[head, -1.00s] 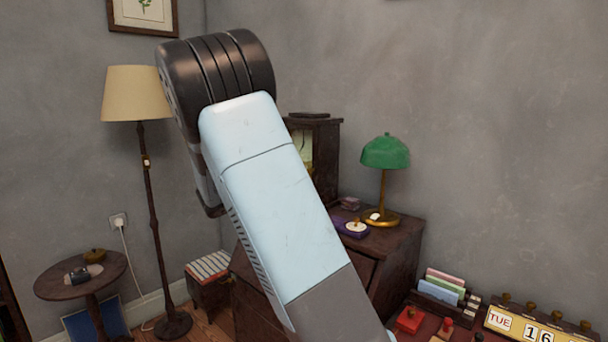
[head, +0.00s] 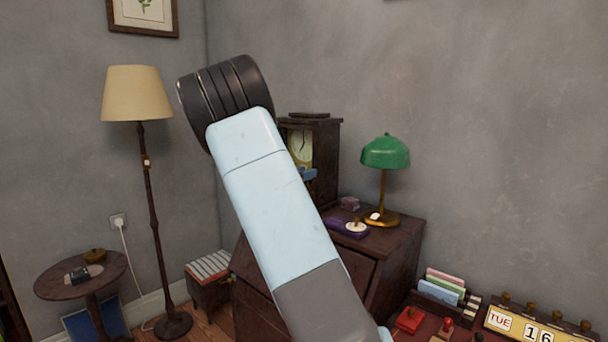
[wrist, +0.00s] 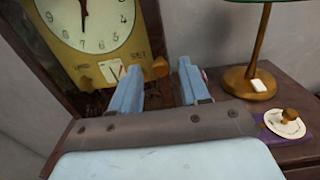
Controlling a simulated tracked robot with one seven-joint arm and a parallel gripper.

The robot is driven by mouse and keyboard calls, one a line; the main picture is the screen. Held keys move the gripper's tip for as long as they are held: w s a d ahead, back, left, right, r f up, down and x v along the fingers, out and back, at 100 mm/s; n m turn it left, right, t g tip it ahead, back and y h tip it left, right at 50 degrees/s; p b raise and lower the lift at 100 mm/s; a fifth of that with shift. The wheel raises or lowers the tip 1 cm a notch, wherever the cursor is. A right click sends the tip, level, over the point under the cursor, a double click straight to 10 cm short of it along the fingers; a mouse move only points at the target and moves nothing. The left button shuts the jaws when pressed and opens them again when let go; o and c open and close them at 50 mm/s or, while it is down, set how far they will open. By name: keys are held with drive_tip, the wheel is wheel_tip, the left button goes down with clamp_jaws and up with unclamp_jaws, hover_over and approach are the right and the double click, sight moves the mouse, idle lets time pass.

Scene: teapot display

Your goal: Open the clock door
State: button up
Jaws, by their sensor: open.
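The clock (head: 327,150) is a dark wooden case on the cabinet, partly hidden behind my arm in the head view. In the wrist view, its yellow face plate (wrist: 75,55) with a white dial fills the upper left. A small brass knob (wrist: 160,68) shows at the right of the plate, between my fingertips in the picture. My gripper (wrist: 160,75) is open, with its two blue fingers apart and pointing at the lower front of the clock. I cannot tell whether they touch the knob. In the head view, a blue part of my gripper (head: 308,174) shows before the clock.
A green-shaded lamp (head: 385,153) with a brass base stands right of the clock on the cabinet (head: 395,250). A purple box (head: 345,228) with a pale disc and brass knob lies near the lamp base. A grey wall is behind.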

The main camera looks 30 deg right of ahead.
drive_tip(key=shift+d, duration=0.1)
drive_tip(key=shift+c, duration=0.2)
clamp_jaws()
idle(0.5)
